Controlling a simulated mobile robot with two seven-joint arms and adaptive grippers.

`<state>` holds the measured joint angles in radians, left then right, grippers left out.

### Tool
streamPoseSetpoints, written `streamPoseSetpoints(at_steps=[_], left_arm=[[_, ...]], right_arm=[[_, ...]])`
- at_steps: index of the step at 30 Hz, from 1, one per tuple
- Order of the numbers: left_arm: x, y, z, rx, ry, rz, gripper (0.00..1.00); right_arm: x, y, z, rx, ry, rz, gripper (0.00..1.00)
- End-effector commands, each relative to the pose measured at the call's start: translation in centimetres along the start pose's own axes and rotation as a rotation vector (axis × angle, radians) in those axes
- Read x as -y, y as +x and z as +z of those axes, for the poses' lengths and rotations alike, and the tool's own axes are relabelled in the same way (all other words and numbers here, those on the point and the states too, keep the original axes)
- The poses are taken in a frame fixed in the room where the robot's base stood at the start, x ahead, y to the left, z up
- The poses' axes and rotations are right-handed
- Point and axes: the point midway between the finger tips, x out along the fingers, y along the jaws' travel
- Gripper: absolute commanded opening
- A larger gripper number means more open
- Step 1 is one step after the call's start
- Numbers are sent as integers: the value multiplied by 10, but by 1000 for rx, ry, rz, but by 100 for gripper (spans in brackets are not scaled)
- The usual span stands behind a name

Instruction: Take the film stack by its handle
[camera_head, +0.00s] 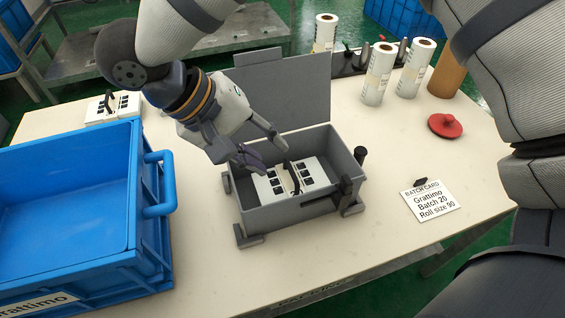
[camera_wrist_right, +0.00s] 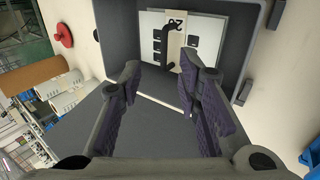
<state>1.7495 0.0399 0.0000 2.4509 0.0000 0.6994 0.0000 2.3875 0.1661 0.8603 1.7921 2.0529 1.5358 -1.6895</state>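The film stack (camera_head: 316,171), white with black keypad windows and a dark upright handle (camera_head: 291,178), lies inside a grey open box (camera_head: 283,216) on the table. In the right wrist view, the stack (camera_wrist_right: 205,40) shows a "20" label beside its black handle (camera_wrist_right: 168,46). My right gripper (camera_head: 264,150) is open and empty, above the box's back left part, with its fingers short of the handle. In the right wrist view, the gripper (camera_wrist_right: 160,68) has its fingers spread apart below the handle. My left gripper is not in view.
A blue crate (camera_head: 150,205) stands at left, with another white stack (camera_head: 113,106) behind it. The box's raised lid (camera_head: 285,90) stands behind the box. White rolls (camera_head: 376,75), a red knobbed disc (camera_head: 445,125) and a batch card (camera_head: 430,200) reading "Batch 20" are at right.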

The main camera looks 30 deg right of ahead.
Motion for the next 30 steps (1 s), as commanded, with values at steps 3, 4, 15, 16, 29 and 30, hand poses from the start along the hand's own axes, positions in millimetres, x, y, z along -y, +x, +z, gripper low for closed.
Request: streamPoseSetpoints(at_steps=[3,4,15,16,29,30], left_arm=[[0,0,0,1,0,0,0],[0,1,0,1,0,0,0],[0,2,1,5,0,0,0],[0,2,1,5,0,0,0],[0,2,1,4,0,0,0],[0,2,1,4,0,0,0]], right_arm=[[0,25,0,2,-2,2,31],[1,29,0,1,-1,0,31],[6,85,-6,0,0,0,31],[6,87,-6,-1,0,0,31],[6,88,-6,-1,0,0,0],[6,88,-6,-1,0,0,0]])
